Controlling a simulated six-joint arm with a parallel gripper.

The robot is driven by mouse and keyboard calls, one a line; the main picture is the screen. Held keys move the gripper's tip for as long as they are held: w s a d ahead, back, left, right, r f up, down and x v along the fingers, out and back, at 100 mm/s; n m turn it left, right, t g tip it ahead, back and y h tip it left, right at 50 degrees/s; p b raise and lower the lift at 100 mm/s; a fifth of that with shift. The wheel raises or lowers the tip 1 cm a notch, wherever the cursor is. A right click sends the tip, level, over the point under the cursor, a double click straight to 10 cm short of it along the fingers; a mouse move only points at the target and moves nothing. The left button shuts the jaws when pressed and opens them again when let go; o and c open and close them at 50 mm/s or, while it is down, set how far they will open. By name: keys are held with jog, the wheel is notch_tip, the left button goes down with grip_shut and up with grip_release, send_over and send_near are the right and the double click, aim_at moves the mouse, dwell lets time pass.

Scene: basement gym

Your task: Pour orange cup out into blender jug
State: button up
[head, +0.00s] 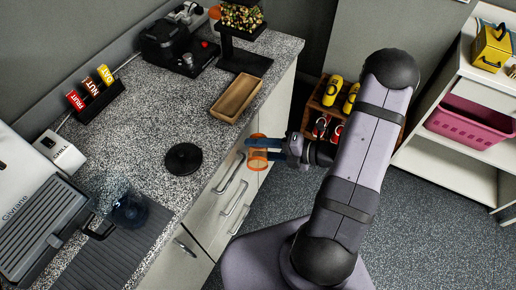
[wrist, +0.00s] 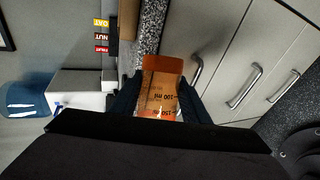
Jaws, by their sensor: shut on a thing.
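The orange cup (head: 257,160) is a see-through measuring cup in front of the counter's front edge, over the drawers. My gripper (head: 268,152) is shut on its side and holds it off the counter. In the wrist view the cup (wrist: 161,85) sits between the fingers, with dark ml marks on its wall; I cannot tell what is in it. The blender jug (head: 130,209) is a clear, dark-tinted jug with a black handle, standing on the counter at lower left, well apart from the cup. Its inside is hard to make out.
A black round lid (head: 184,158) lies on the speckled counter between jug and cup. A wooden tray (head: 236,99) lies near the front edge. A grill (head: 40,222) stands left of the jug, and a ribbed dark mat (head: 100,262) lies at lower left.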

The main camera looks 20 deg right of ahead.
jog(key=shift+r, duration=0.15)
